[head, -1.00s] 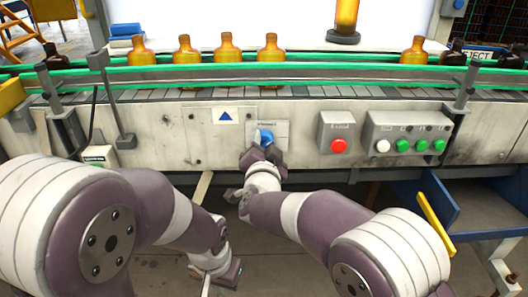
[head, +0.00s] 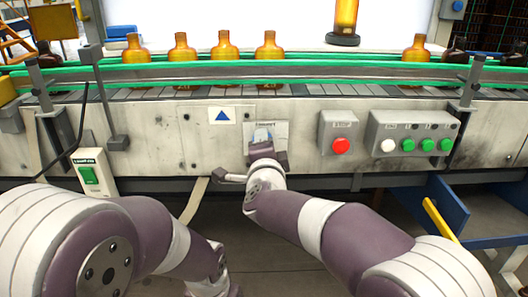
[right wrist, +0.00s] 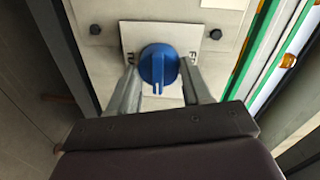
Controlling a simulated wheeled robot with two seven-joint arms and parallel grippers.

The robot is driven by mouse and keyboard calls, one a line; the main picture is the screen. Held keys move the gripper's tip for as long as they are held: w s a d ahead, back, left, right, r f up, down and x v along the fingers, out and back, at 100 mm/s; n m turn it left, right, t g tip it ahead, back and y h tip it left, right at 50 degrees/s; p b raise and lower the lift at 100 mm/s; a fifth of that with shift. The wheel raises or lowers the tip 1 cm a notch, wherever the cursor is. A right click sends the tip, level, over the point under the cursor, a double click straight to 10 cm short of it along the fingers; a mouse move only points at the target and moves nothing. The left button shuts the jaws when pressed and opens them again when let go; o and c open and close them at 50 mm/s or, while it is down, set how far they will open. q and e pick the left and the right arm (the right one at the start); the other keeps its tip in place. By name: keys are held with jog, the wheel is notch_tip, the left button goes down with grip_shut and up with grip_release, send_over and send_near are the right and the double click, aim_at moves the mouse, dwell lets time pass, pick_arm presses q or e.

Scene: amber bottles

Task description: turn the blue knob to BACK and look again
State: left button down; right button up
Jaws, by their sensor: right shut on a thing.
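The blue knob (right wrist: 159,66) sits on a pale label plate (right wrist: 188,40) on the machine's front panel. In the right wrist view its ridge and white mark point down the picture, toward my gripper. Lettering at the plate's left and right edges is partly hidden. My right gripper (right wrist: 160,85) is shut on the knob, one finger on each side.
Several amber bottles (head: 225,46) stand on the conveyor behind green rails (head: 300,85). One bottle (head: 346,16) stands on a dark round stand before the bright panel. Right of the knob are a red button (head: 341,146) and a box (head: 412,132) with white and green buttons.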

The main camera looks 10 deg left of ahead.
dwell(0.3)
jog(key=o, duration=1.1)
jog(key=shift+c, duration=0.2)
jog(key=v, duration=1.2)
jog(key=shift+s+b, duration=0.35)
jog(key=shift+b, duration=0.1)
jog(key=shift+d, duration=0.15)
